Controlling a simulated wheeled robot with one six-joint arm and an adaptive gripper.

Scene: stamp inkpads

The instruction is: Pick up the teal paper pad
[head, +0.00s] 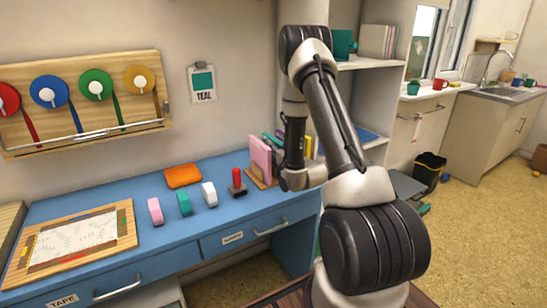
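Upright paper pads stand in a wooden rack on the blue desk. The pink pad (260,157) is in front. Behind it a thin green or teal edge (270,137) shows; I cannot tell its exact shade. Purple and yellow edges show further back, partly covered by my arm. A small teal block (184,203) lies on the desk between a pink one and a white one. My arm bends down over the right end of the desk, its wrist beside the rack. My gripper's fingers are not visible, and I cannot see anything held.
A wall clipboard (202,83) shows a teal swatch and the word TEAL. A red-handled stamp (237,183), an orange box (183,176) and a wooden tray (128,222) are on the desk (165,250). White shelves (360,62) stand behind my arm. The desk's front middle is clear.

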